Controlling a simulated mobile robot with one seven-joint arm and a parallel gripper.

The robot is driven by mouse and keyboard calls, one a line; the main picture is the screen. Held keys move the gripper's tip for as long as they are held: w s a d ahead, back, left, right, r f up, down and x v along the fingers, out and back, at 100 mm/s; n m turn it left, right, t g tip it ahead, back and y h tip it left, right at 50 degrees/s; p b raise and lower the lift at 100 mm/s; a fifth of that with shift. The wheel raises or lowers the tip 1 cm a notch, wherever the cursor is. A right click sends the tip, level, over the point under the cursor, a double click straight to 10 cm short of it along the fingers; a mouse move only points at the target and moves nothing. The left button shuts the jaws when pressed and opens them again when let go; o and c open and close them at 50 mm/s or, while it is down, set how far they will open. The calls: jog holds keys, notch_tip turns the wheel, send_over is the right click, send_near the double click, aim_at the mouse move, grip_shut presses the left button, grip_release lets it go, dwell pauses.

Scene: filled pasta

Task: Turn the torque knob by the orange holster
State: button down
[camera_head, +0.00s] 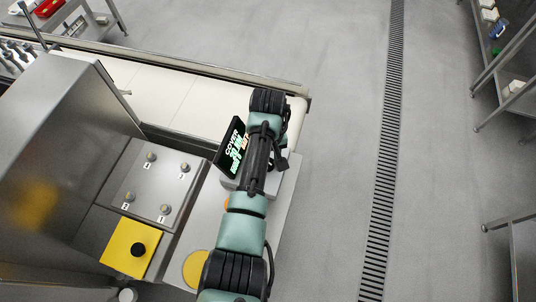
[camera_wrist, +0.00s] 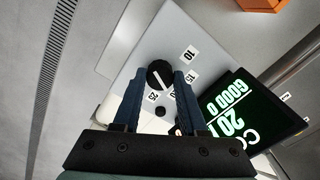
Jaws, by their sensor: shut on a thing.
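The torque knob (camera_wrist: 160,74) is a round black dial with a white pointer line, on a grey panel with printed numbers such as 10, 15 and 25. My gripper (camera_wrist: 158,78) has its two blue fingers on either side of the knob and is shut on it. An orange holster (camera_wrist: 262,4) shows in part at the top right of the wrist view. In the head view my arm hides the knob and my fingers; a small orange patch shows beside the arm.
A black display (camera_wrist: 252,112) with green text stands close beside the knob; it also shows in the head view (camera_head: 232,148). A yellow box with a black button (camera_head: 128,246) and a plate with several numbered buttons (camera_head: 155,182) lie to the left.

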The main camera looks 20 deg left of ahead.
jog(key=n, duration=0.2)
jog(key=n+p, duration=0.1)
jog(key=n, duration=0.1)
jog(key=shift+w+r+n, duration=0.1)
jog(key=shift+r+n, duration=0.1)
jog(key=shift+n, duration=0.1)
jog(key=shift+n+p, duration=0.5)
jog(key=shift+n, duration=1.8)
jog(key=shift+a, duration=0.1)
jog(key=shift+c, duration=2.2)
grip_release()
jog(key=shift+f, duration=0.1)
notch_tip(320, 180, up, 13)
jog(key=b, duration=0.1)
